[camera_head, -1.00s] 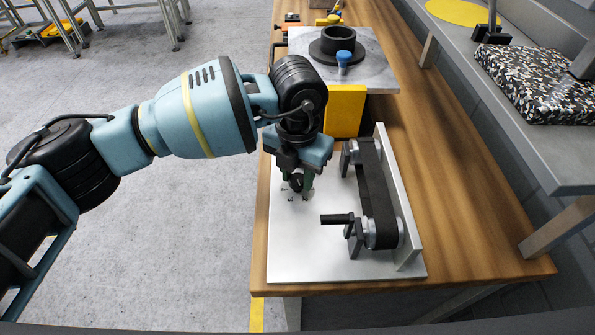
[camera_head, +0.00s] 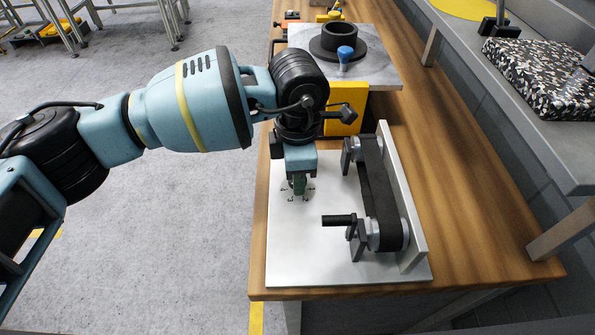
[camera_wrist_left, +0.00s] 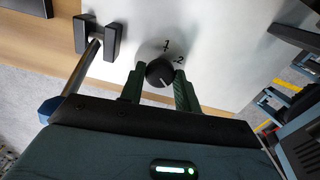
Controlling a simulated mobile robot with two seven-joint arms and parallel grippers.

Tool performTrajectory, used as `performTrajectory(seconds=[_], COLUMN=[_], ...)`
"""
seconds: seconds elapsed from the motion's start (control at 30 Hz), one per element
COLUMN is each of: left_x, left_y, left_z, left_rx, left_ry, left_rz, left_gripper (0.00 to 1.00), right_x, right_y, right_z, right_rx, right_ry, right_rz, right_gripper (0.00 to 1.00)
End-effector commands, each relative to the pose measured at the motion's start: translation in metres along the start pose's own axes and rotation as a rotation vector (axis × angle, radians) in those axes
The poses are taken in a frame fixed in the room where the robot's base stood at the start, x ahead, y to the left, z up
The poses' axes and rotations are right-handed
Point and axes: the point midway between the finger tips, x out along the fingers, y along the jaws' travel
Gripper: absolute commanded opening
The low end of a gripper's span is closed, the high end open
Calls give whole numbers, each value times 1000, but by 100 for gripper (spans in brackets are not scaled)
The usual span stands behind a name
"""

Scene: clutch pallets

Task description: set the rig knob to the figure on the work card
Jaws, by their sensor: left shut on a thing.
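The rig is a white base plate (camera_head: 300,250) with a black belt (camera_head: 378,195) on two pulleys and a black crank handle (camera_head: 338,220). The dark round knob (camera_wrist_left: 158,72) shows in the left wrist view, with a white pointer line toward the lower right of that picture. The printed figures 1 and 2 show beside it; other marks are hidden. My left gripper (camera_head: 299,190) points down at the plate, shut on the knob, one finger on each side (camera_wrist_left: 158,88). In the head view it hides the knob. I see no work card. My right gripper is not in view.
Behind the rig stand a yellow block (camera_head: 347,105) and a grey plate (camera_head: 385,72) with a black ring (camera_head: 338,40) and a blue-topped post (camera_head: 345,54). A grey shelf (camera_head: 540,150) runs along the right. The wooden bench (camera_head: 450,220) is clear between the rig and shelf.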

Motion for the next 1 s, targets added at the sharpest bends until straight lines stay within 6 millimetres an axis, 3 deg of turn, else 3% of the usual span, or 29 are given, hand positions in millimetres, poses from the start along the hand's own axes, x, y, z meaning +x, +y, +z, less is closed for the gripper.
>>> performTrajectory(seconds=[0.6,1.0], left_x=[3,2], left_y=[0,0], left_z=[0,-1], left_rx=[571,810], left_ry=[0,1], left_rz=[-4,-4], left_gripper=[9,9], right_x=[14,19], right_y=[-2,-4], right_z=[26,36], right_rx=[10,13], right_ry=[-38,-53], right_rz=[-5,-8], right_gripper=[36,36])
